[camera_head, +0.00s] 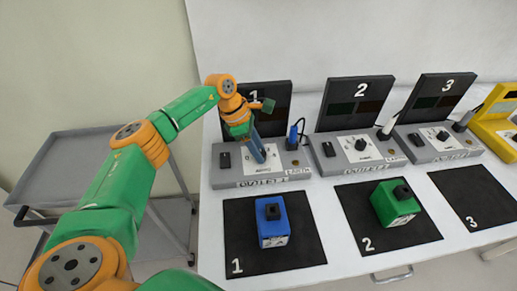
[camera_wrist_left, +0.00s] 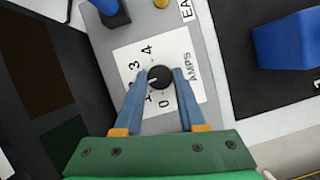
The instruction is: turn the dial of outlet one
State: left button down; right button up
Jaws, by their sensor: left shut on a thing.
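Outlet one (camera_head: 285,172) is a grey box on the table, with a black panel marked 1 behind it. Its round black dial (camera_wrist_left: 160,77) sits on a white AMPS scale (camera_wrist_left: 181,62) in the left wrist view. My left gripper (camera_wrist_left: 158,82) has a blue finger on each side of the dial and is shut on it. The figures 0, 1, 3 and 4 show around the dial; the pointer's exact reading is unclear. In the head view, my left gripper (camera_head: 259,156) comes down over the outlet and hides most of the dial. My right gripper is not in view.
A blue plug (camera_head: 293,136) stands at the right of outlet one, and a black switch (camera_head: 225,160) at its left. Outlet two (camera_head: 345,152) and outlet three (camera_head: 450,146) stand to the right. A blue block (camera_head: 272,222) and a green block (camera_head: 394,206) sit on black mats in front.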

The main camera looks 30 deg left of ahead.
pick_arm(q)
jog(key=shift+n, duration=0.3)
jog(key=n+p, duration=0.1)
jog(key=n+t, duration=0.1)
jog(key=shift+s+d+r+n+y+p, duration=0.1)
jog(key=shift+s+n+y+p, duration=0.05)
jog(key=shift+n+y+p, duration=0.25)
jog(key=n+t+y, duration=0.1)
jog(key=n, duration=0.2)
jog(key=shift+n, duration=0.3)
jog(key=n, duration=0.2)
jog(key=n+y, duration=0.1)
jog(key=shift+d+f+n+t+y, duration=0.2)
jog(key=shift+n+t+y, duration=0.1)
jog(key=shift+n, duration=0.1)
jog(key=n+y+b, duration=0.1)
jog(key=n, duration=0.1)
jog(key=n+b, duration=0.1)
jog(key=n, duration=0.1)
jog(key=shift+d+r+n+y, duration=0.1)
jog(key=shift+n+y, duration=0.2)
jog(key=shift+y, duration=0.1)
jog(key=shift+n+b, duration=0.3)
jog(key=shift+b, duration=0.05)
jog(key=c, duration=0.5)
grip_release()
